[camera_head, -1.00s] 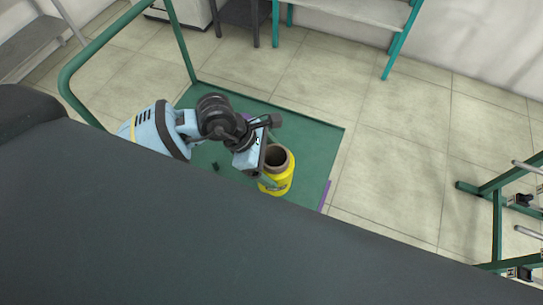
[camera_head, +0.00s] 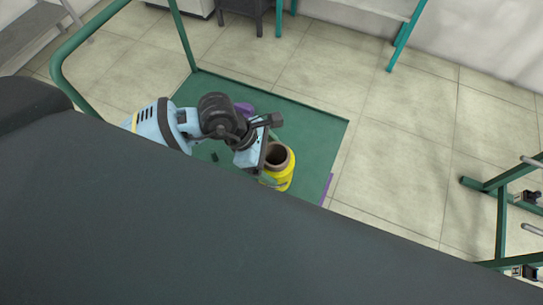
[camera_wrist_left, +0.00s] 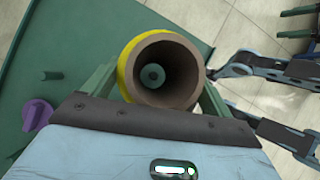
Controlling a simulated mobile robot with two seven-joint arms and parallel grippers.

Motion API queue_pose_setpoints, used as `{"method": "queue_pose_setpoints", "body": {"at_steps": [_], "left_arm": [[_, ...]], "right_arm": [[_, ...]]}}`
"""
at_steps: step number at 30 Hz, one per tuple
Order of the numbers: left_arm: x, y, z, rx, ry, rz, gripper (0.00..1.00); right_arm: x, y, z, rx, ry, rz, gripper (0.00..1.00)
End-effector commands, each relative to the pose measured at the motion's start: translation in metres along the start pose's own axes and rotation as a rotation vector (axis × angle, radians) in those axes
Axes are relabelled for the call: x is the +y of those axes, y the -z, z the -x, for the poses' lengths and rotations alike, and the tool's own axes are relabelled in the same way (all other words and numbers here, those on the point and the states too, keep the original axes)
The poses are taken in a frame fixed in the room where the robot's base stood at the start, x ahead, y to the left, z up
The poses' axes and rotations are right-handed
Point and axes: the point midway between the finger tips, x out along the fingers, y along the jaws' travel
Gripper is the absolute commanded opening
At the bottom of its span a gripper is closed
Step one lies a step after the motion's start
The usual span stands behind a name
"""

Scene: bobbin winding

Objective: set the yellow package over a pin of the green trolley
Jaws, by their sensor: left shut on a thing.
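The yellow package (camera_head: 277,174) is a short yellow roll on a brown tube, roughly upright, over the front right part of the green trolley's deck (camera_head: 309,132). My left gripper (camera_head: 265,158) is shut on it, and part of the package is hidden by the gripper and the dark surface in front. In the left wrist view, the package (camera_wrist_left: 128,62) sits between the green fingers.
Another dark pin (camera_head: 215,157) stands on the deck, with a purple part (camera_head: 244,108) near my left wrist. The trolley's tube handle (camera_head: 61,62) rises at the left. A green rack (camera_head: 502,215) stands at the right. The tiled floor between is clear.

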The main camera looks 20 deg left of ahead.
Motion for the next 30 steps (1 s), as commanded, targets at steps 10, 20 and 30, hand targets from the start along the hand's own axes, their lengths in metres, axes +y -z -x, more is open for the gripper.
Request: {"method": "queue_pose_setpoints", "body": {"at_steps": [10,20,30], "left_arm": [[0.000,0.006,-0.010,-0.001,0.001,0.001,0.54],[0.000,0.013,-0.020,-0.001,0.000,-0.001,0.54],[0.000,0.012,-0.019,-0.002,-0.001,-0.001,0.54]], "right_arm": [[0.001,-0.003,-0.007,-0.001,0.000,0.000,0.53],[0.001,-0.011,-0.011,-0.012,0.001,-0.002,0.53],[0.000,-0.015,-0.009,-0.020,0.002,-0.003,0.53]]}}
